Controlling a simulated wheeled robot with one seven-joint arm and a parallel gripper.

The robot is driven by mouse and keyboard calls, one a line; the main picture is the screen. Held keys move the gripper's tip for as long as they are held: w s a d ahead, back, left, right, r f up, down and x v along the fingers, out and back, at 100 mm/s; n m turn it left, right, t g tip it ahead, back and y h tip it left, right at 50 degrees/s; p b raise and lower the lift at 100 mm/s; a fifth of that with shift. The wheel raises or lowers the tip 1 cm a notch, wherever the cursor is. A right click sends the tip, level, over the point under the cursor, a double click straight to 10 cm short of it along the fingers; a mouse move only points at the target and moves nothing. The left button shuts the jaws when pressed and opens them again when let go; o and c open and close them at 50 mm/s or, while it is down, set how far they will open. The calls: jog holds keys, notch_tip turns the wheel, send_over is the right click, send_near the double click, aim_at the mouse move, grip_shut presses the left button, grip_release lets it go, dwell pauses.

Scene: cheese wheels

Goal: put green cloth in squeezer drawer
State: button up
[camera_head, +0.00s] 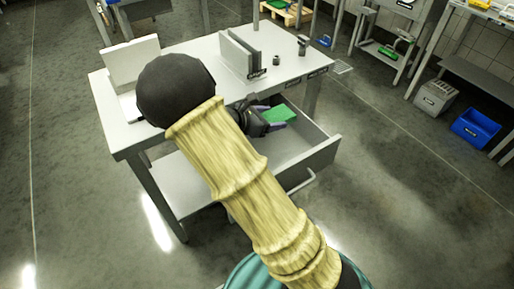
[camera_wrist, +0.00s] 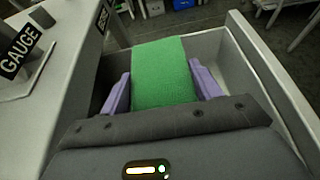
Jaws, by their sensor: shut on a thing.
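The green cloth (camera_head: 281,114) is a folded block held out in front of my gripper (camera_head: 272,116). In the wrist view the cloth (camera_wrist: 163,75) sits between the two purple fingers of my gripper (camera_wrist: 163,88), which are shut on it. An open grey drawer (camera_head: 322,153) extends from the front of the table. In the wrist view the drawer wall (camera_wrist: 265,70) is on the right of the cloth. The cloth appears over or inside the drawer opening; its height above the floor of the drawer is hard to tell. My arm hides part of the drawer.
The table (camera_head: 195,49) carries grey upright plates (camera_head: 240,54), small dark parts and a white panel (camera_head: 131,60). A "GAUGE" label (camera_wrist: 20,49) is at the left in the wrist view. A blue bin (camera_head: 475,128) stands far right. Floor right of the drawer is clear.

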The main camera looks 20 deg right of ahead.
notch_tip(320, 180, down, 6)
jog(key=shift+w+a+f+b, duration=0.1)
jog(key=shift+w+b, duration=0.05)
jog(key=shift+b, duration=0.8)
notch_tip(320, 180, down, 4)
jog(key=shift+r+b, duration=0.2)
jog(key=shift+b, duration=0.5)
jog(key=shift+f, duration=0.15)
jog(key=shift+f, duration=0.5)
jog(key=o, duration=1)
jog(key=shift+o, duration=0.2)
